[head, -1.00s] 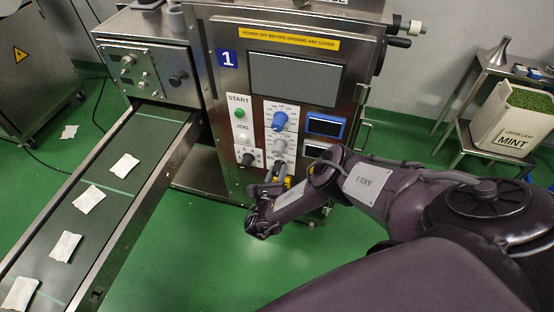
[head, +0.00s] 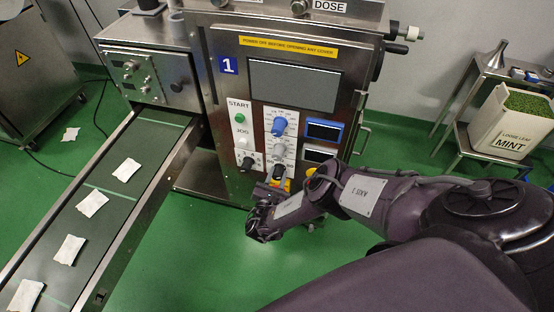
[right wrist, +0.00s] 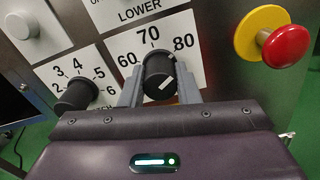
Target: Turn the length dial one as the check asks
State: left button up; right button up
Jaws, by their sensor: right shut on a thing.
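A black dial (right wrist: 160,75) with a white mark on it sits on a white scale plate (right wrist: 187,43) reading 60, 70 and 80 in the right wrist view. Any name on this plate is hidden, so I cannot confirm that it is the length dial. The dial also shows low on the machine front in the head view (head: 278,172). My right gripper (right wrist: 160,90) is shut on this dial, a finger on each side. In the head view, my right gripper (head: 276,184) reaches it from below. My left gripper is not in view.
A smaller black dial (right wrist: 77,94) numbered 2 to 6 is left of it, and a red stop button (right wrist: 285,47) on yellow is right. Blue (head: 280,125) and grey (head: 279,150) knobs stand above. A conveyor (head: 150,150) with several white packets runs at left.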

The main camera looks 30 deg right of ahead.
dwell(0.3)
jog(key=o, duration=0.9)
jog(key=shift+o, duration=0.4)
jog(key=shift+m, duration=0.3)
jog(key=shift+a+f, duration=0.1)
jog(key=shift+f, duration=0.05)
